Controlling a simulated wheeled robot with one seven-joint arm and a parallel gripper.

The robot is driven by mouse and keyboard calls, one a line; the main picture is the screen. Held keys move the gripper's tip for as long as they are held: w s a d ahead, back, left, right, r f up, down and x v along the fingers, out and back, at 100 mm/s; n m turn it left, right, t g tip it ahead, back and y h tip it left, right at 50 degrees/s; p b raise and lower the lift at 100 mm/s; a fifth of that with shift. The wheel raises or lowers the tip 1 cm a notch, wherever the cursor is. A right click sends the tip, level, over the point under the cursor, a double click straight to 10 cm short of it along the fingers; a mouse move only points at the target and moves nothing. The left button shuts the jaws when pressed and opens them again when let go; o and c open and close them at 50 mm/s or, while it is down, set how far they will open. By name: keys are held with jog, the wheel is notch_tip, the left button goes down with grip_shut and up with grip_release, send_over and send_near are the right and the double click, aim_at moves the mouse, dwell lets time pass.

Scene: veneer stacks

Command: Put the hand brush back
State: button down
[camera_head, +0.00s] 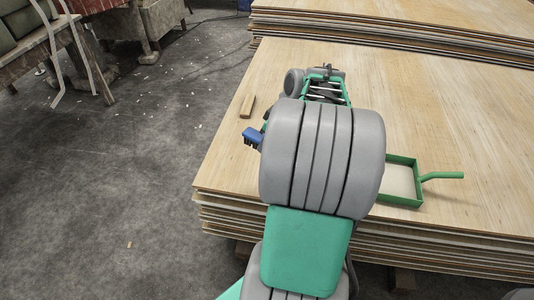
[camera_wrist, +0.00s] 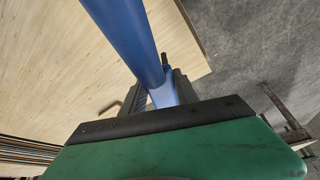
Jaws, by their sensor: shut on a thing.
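The blue hand brush (camera_head: 252,135) shows in the head view just left of my arm, above the left part of the near veneer stack. Only one blue end with dark bristles below it is in sight there; my arm hides the rest. In the wrist view its blue handle (camera_wrist: 126,30) runs from the top edge down to my gripper (camera_wrist: 163,84), which is shut on it. My gripper's fingers are hidden behind my arm in the head view. A green dustpan (camera_head: 418,202) with a pale floor and a handle pointing right lies on the stack, right of my arm.
The near veneer stack (camera_head: 455,105) has a wide bare top to the right. A small wooden block (camera_head: 247,106) lies near its left edge. Another veneer stack (camera_head: 400,15) stands behind. Grey floor with scattered chips is open at left, with worn furniture (camera_head: 150,20) at the back.

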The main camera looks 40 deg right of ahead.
jog(key=w+d+f+b, duration=0.1)
jog(key=w+d+f, duration=0.2)
jog(key=f, duration=0.1)
jog(key=w+d+f+b, duration=0.2)
jog(key=w+d+f, duration=0.1)
jog(key=d+f, duration=0.1)
jog(key=w+d+f+b, duration=0.1)
jog(key=w+d+f, duration=0.2)
jog(key=d+f, duration=0.1)
notch_tip(320, 180, down, 3)
jog(key=shift+f+b, duration=0.15)
jog(key=shift+b, duration=0.85)
